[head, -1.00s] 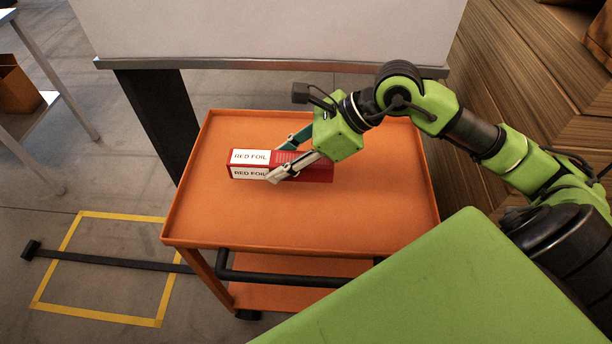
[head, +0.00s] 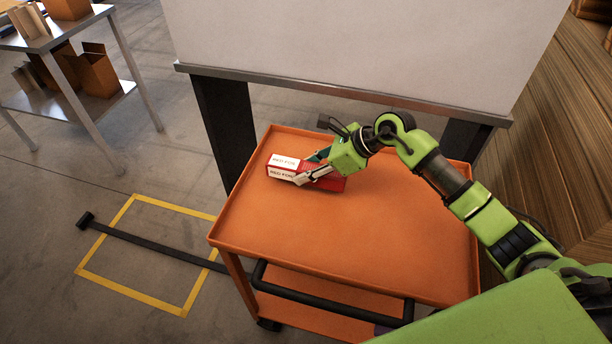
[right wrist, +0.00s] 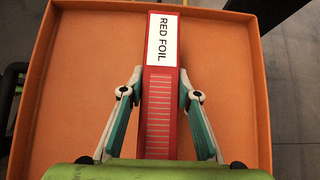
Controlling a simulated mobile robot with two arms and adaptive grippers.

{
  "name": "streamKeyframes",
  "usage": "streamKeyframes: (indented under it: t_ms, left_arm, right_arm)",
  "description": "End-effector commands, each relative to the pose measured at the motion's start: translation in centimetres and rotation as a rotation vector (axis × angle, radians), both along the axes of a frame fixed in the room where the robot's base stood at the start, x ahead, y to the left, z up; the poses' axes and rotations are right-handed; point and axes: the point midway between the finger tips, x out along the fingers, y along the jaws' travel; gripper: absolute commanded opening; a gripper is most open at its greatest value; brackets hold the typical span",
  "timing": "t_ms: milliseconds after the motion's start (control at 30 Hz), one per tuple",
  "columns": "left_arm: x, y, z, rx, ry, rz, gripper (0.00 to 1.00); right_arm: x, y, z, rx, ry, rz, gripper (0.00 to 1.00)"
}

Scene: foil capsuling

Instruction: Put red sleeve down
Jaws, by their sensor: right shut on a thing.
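The red sleeve is a long red box (head: 331,184) with white "RED FOIL" labels. It is over the back left part of the orange cart's top tray (head: 350,250), lying level; I cannot tell whether its underside touches the tray. My right gripper (head: 305,172) is shut on the sleeve, with one finger on each long side. In the right wrist view, the sleeve (right wrist: 160,105) runs between the two fingers, its label end pointing away. The gripper hides part of the sleeve in the head view. My left gripper is not in view.
The tray has a raised rim and is otherwise empty, with free room in front and to the right. A large white panel (head: 350,50) stands behind the cart. A metal shelf (head: 90,105) with cardboard boxes is at the left. Yellow tape (head: 130,297) marks the floor.

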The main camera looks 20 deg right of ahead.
Motion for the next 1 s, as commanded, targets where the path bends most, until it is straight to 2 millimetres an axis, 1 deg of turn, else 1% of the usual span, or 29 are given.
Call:
streamKeyframes:
  t_ms: [133, 200, 333, 400, 600, 700, 733, 767, 800, 1000]
  left_arm:
    - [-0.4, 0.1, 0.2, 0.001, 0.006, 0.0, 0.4]
    - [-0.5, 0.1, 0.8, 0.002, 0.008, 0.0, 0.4]
    - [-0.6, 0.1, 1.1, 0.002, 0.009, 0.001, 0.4]
    - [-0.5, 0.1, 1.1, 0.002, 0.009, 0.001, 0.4]
    - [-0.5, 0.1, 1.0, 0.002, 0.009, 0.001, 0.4]
    - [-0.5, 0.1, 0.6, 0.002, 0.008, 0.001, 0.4]
    - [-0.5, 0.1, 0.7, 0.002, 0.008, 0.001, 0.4]
    - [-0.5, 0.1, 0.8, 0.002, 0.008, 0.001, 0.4]
    - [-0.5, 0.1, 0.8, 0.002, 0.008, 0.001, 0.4]
    - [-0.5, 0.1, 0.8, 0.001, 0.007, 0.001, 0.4]
  right_arm:
    - [0.7, 0.2, -1.0, 0.002, 0.002, 0.0, 0.07]
    - [0.5, 0.1, -2.1, 0.002, 0.006, -0.001, 0.07]
    - [0.6, 0.1, -3.5, 0.002, 0.002, -0.001, 0.07]
    - [0.6, 0.1, -3.8, 0.0, 0.001, -0.001, 0.07]
    - [0.6, 0.0, -3.9, -0.001, 0.0, -0.001, 0.07]
    - [0.6, 0.0, -4.2, -0.001, 0.0, -0.001, 0.07]
    - [0.6, 0.0, -4.1, -0.001, 0.0, -0.001, 0.35]
    - [0.6, 0.0, -4.1, -0.001, 0.0, -0.001, 0.43]
    - [0.6, 0.0, -4.1, -0.001, 0.001, 0.0, 0.47]
    - [0.6, 0.0, -4.0, -0.001, 0.001, 0.0, 0.47]
